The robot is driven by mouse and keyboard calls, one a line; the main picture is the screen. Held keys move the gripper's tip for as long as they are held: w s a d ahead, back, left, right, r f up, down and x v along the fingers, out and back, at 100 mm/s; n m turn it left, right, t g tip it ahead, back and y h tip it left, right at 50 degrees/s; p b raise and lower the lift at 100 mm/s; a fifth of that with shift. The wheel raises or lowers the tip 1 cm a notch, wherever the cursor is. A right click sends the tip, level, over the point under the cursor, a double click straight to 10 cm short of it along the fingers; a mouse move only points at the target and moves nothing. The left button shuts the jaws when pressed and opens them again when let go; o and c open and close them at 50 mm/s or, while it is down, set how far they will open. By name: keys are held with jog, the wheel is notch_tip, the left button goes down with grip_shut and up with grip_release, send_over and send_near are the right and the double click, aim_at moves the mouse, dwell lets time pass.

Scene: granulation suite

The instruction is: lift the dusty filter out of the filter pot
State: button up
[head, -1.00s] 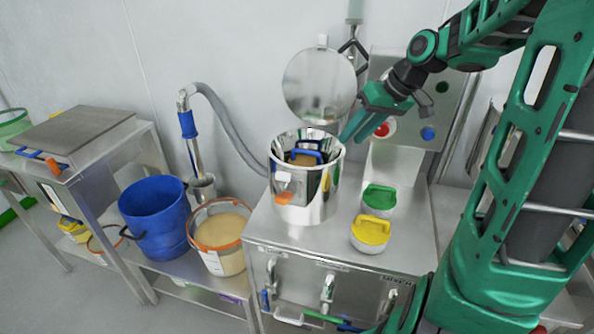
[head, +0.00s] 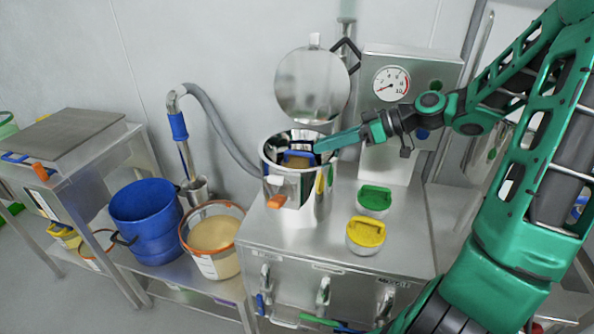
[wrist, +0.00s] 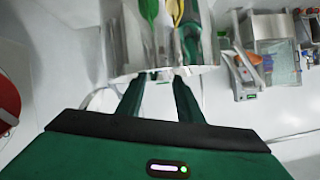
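The filter pot (head: 272,168) is an open, shiny steel cylinder on the steel cabinet. The dusty filter (head: 303,163) sits inside it, showing a tan, dusty face and a blue handle (head: 291,155) near the rim. The filter's lower part is hidden by the pot wall. My gripper (head: 320,147) is at the pot's right rim in the head view, pointing left toward the blue handle. In the wrist view my gripper's two green fingers (wrist: 158,80) stand apart with nothing seen held between them. I cannot tell whether a finger touches the handle.
A round steel lid (head: 311,85) stands raised behind the pot. A gauge panel (head: 418,72) is behind my arm. A green-topped container (head: 374,200) and a yellow-topped one (head: 366,234) stand right of the pot. A blue bucket (head: 150,222) and tan-filled tub (head: 213,240) are lower left.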

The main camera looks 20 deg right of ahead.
aim_at(299, 165)
jog(key=shift+x, duration=3.25)
jog(key=shift+w, duration=0.1)
jog(key=shift+c, duration=0.6)
grip_shut()
